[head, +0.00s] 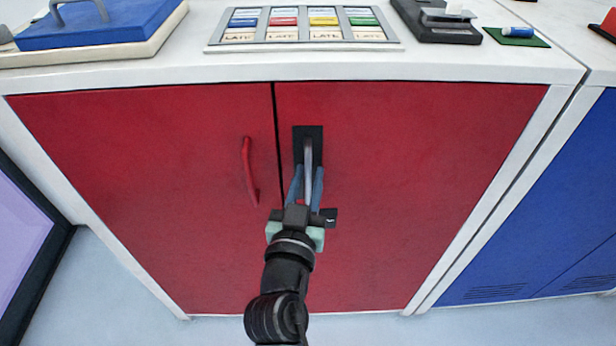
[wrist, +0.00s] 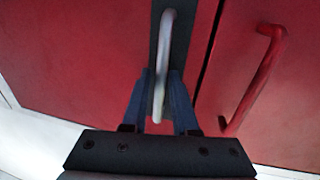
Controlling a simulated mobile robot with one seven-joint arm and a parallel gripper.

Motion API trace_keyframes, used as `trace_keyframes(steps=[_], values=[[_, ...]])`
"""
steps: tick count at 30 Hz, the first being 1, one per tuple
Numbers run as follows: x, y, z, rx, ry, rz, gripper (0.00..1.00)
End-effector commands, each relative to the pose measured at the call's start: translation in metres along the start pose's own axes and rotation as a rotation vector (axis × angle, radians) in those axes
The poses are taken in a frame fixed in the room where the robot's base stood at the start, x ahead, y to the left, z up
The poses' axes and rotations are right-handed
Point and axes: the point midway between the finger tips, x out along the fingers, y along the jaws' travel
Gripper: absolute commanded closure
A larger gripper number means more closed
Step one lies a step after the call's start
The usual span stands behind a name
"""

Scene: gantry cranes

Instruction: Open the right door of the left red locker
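The red locker has a left door (head: 150,180) with a red handle (head: 249,172) and a right door (head: 420,180) with a grey metal bar handle (head: 308,150) on a black plate (head: 300,133). Both doors look closed, with a dark seam between them. My gripper (head: 309,172) is at the lower part of the grey handle, its blue fingers on either side of the bar. In the wrist view the grey handle (wrist: 165,50) stands between my fingers (wrist: 162,80), with narrow gaps showing; firm contact is not visible. The red handle (wrist: 258,80) is at the right there.
On the white top (head: 200,65) are a framed tray of coloured cards (head: 303,38), a blue-lidded thing with a handle (head: 95,25) and a black device (head: 440,28). A blue locker (head: 540,220) stands to the right. Pale floor lies in front.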

Motion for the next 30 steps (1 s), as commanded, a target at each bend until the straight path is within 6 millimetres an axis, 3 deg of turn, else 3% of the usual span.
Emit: trace_keyframes(steps=[2, 6, 30], values=[[-0.0002, 0.0000, 0.0000, 0.000, 0.000, 0.000, 0.75], [-0.0004, -0.0001, -0.0001, 0.000, 0.000, 0.000, 1.00], [-0.0006, -0.0004, -0.0001, 0.000, 0.000, -0.001, 1.00]])
